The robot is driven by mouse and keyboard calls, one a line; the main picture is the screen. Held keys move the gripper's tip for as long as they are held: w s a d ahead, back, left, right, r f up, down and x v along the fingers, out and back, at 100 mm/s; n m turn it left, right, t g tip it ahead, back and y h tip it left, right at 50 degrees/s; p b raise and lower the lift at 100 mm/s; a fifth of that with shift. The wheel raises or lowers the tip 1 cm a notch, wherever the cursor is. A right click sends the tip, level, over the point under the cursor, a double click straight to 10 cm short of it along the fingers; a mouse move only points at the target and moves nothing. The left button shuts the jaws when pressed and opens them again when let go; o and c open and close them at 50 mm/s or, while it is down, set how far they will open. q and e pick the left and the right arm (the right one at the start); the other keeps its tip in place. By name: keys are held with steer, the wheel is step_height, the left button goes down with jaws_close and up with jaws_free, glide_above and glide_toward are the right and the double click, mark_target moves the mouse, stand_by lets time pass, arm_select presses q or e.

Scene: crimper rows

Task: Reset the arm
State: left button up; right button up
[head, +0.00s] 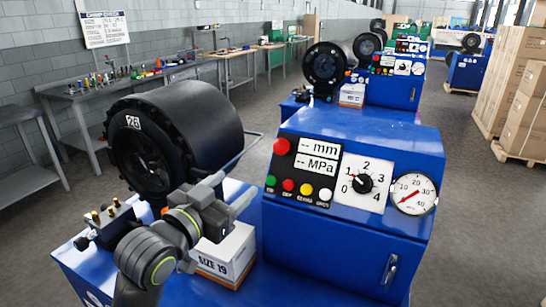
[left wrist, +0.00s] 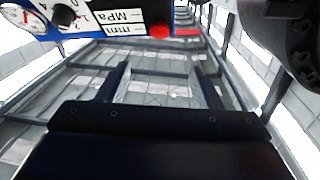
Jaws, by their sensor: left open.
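My left arm comes up from the bottom of the head view, and its gripper (head: 232,190) is raised above a white box marked SIZE 19 (head: 226,257). The gripper points up and to the right, between the black crimper head (head: 200,120) and the blue control cabinet (head: 330,240). In the left wrist view its two fingers (left wrist: 162,84) stand apart with nothing between them. That view shows the control panel (left wrist: 110,18) upside down along the top. My right gripper is in neither view.
The panel carries a red button (head: 281,146), a dial (head: 364,183) and a gauge (head: 413,193). A small fitting block (head: 108,222) sits left of my arm. More crimpers stand behind, a workbench (head: 130,82) lines the wall, and cartons (head: 525,110) stand right. The aisle floor is clear.

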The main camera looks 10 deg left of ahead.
arm_select(q)
steer(key=s+a+f+n+g+y, duration=0.2)
steer(key=s+a+f+g, duration=0.15)
steer(key=f, duration=0.65)
steer(key=s+a+f+n+g+y, duration=0.1)
steer(key=s+a+f+g+y, duration=0.3)
steer(key=f, duration=0.6)
steer(key=s+a+f+n+g, duration=0.1)
steer(key=s+f+g, duration=0.2)
steer(key=s+f, duration=0.55)
steer(key=s+a+f+n+g, duration=0.1)
steer(key=s+a+f+g, duration=0.15)
steer(key=s+f, duration=0.65)
steer(key=s+a+f+g, duration=0.1)
steer(key=s+f, duration=0.1)
steer(key=f, duration=1)
steer(key=s+f+g, duration=0.1)
steer(key=s+f, duration=0.1)
steer(key=f, duration=0.9)
steer(key=s+d+f+g, duration=0.1)
steer(key=s+f, duration=1.3)
steer(key=shift+s+d+f, duration=0.2)
steer(key=shift+s+f, duration=0.05)
steer(key=shift+f, duration=0.1)
